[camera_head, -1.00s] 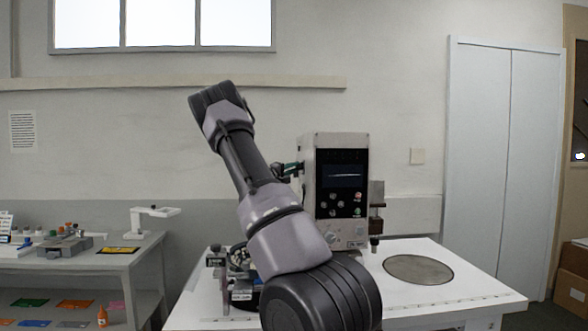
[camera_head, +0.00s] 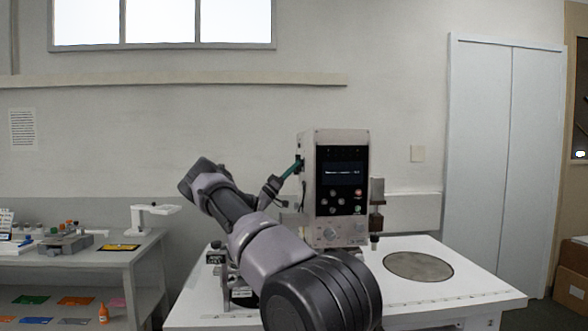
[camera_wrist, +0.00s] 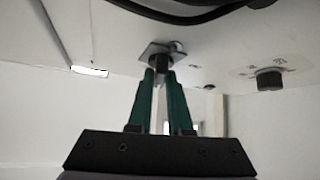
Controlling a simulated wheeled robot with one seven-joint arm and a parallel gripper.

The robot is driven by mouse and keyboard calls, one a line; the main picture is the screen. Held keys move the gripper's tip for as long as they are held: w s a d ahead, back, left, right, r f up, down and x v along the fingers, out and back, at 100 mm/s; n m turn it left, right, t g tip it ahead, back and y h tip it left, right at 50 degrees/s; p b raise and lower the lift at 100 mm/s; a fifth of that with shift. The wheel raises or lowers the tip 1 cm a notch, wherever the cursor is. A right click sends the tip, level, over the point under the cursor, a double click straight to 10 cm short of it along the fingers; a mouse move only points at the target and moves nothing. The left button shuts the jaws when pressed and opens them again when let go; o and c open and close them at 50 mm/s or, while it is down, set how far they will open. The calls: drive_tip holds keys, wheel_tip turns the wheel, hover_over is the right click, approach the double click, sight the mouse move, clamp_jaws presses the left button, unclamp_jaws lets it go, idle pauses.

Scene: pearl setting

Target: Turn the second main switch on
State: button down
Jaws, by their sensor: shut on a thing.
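The machine (camera_head: 308,215) is a pale upright box with a black front panel, standing on the white table. In the wrist view a black switch (camera_wrist: 161,64) sits on a small metal plate (camera_wrist: 152,49) on a pale machine face. My gripper (camera_wrist: 161,75) has its green fingers closed on this switch, which hides part of it. In the head view my gripper (camera_head: 297,166) reaches up to the machine's left side, where the switch itself cannot be made out. The front display (camera_head: 342,172) shows a faint line of text.
A black knob (camera_wrist: 269,79) is to the right in the wrist view, with a dark cable (camera_wrist: 190,14) above. A round grey plate (camera_head: 418,267) lies on the white table (camera_head: 470,287). A side bench (camera_head: 130,250) stands left.

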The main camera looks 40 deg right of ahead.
drive_tip(key=shift+w+d+f+m+g+y, duration=0.1)
drive_tip(key=shift+m+g+y, duration=0.35)
drive_tip(key=shift+m+g, duration=1.15)
drive_tip(key=shift+w+f+m+g+y, duration=0.1)
drive_tip(key=shift+m+g+y, duration=0.3)
drive_tip(key=shift+m+g, duration=1.2)
drive_tip(key=shift+w+d+m+g+y, duration=0.1)
drive_tip(key=shift+m+g+y, duration=0.35)
drive_tip(key=shift+m+g, duration=1.1)
drive_tip(key=shift+m, duration=0.55)
drive_tip(key=c, duration=0.8)
unclamp_jaws()
drive_tip(key=shift+r, duration=0.1)
drive_tip(key=shift+c, duration=0.2)
